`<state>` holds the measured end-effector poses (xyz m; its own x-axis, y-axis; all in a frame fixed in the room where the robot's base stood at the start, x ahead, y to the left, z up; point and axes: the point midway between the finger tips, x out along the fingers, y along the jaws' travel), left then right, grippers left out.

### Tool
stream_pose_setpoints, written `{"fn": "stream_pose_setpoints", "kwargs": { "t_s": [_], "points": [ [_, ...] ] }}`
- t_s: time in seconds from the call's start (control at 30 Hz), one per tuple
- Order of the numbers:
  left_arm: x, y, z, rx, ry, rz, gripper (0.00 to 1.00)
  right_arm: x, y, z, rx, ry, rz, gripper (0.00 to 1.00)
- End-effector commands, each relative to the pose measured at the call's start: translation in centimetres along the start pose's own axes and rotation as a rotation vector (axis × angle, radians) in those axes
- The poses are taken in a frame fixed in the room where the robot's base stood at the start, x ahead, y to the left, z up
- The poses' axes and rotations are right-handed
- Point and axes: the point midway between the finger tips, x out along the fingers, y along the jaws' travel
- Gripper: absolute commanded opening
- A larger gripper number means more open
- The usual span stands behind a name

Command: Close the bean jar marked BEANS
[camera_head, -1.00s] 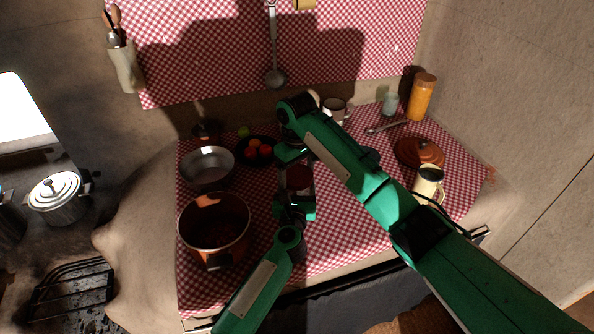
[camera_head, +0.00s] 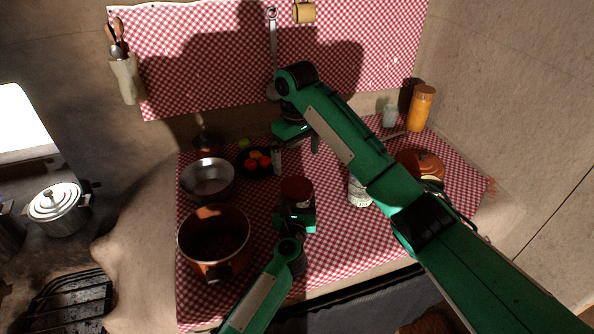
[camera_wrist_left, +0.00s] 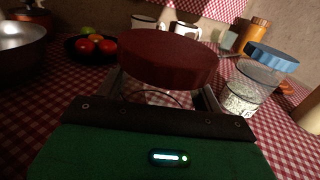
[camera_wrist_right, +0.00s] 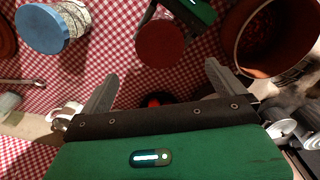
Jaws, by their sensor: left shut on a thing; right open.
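A glass jar with a dark red lid (camera_head: 297,190) stands on the checked cloth; the lid is also large in the left wrist view (camera_wrist_left: 168,58). My left gripper (camera_head: 297,217) is shut on the glass body below the lid. The lid sits on top of the jar; I cannot tell whether it is fully seated. No BEANS marking is readable. My right gripper (camera_head: 297,150) is open and empty, behind and above the jar. In the right wrist view the red lid (camera_wrist_right: 160,43) lies beyond its open fingers (camera_wrist_right: 160,74), apart from them.
A blue-lidded jar (camera_wrist_left: 268,57) with pale contents stands right of the held jar. A brown pot (camera_head: 214,240) and a metal bowl (camera_head: 208,180) stand left. A dark plate of fruit (camera_head: 244,165) is behind. An orange jar (camera_head: 420,108) stands at the back right.

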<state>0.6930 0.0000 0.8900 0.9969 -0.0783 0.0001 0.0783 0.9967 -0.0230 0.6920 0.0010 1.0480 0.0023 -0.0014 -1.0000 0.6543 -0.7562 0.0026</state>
Motion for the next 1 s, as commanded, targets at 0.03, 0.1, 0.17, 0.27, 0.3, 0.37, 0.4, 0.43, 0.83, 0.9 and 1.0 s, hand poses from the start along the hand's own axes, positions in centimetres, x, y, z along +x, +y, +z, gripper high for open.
{"fn": "stream_pose_setpoints", "kwargs": {
  "t_s": [0.03, 0.1, 0.17, 0.27, 0.3, 0.37, 0.4, 0.43, 0.83, 0.9, 1.0],
  "points": [
    [0.0, 0.0, -0.1, 0.0, 0.002, 0.0, 0.04, -0.6, 0.1, 0.0, 0.0, 0.0, 0.004, 1.0],
    [0.0, 0.0, -0.1, 0.0, 0.002, 0.0, 0.04, -1.2, 0.1, 0.0, -0.001, 0.001, 0.003, 1.0],
    [0.0, 0.0, -0.1, 0.0, 0.001, 0.0, 0.04, -1.6, 0.0, 0.0, -0.001, 0.0, 0.002, 1.0],
    [0.0, 0.0, -0.1, 0.0, 0.001, 0.0, 0.04, -2.0, 0.0, 0.0, -0.001, 0.0, 0.001, 1.0],
    [0.0, 0.0, -0.1, 0.0, 0.001, 0.0, 0.04, -2.0, 0.0, 0.0, -0.001, -0.001, 0.0, 1.0],
    [0.0, 0.0, -0.1, -0.001, 0.001, 0.0, 0.04, -2.0, 0.0, 0.0, 0.0, -0.001, 0.0, 1.0],
    [0.0, 0.0, -0.1, -0.001, 0.001, 0.0, 0.04, -2.0, 0.0, 0.0, 0.0, -0.001, 0.0, 1.0],
    [0.0, 0.0, -0.1, -0.001, 0.001, 0.0, 0.04, -2.0, 0.0, 0.0, 0.0, -0.001, 0.0, 1.0],
    [0.0, 0.0, -0.1, 0.0, 0.001, 0.0, 0.94, -2.0, 0.0, 0.0, 0.0, -0.001, 0.0, 1.0],
    [0.0, 0.0, 0.0, 0.0, 0.001, 0.0, 0.94, -2.0, 0.0, 0.0, 0.0, -0.001, 0.0, 1.0],
    [-0.1, 0.0, 0.0, 0.0, 0.0, 0.0, 0.94, -2.0, 0.0, 0.0, 0.0, -0.001, -0.001, 1.0]
  ]
}}
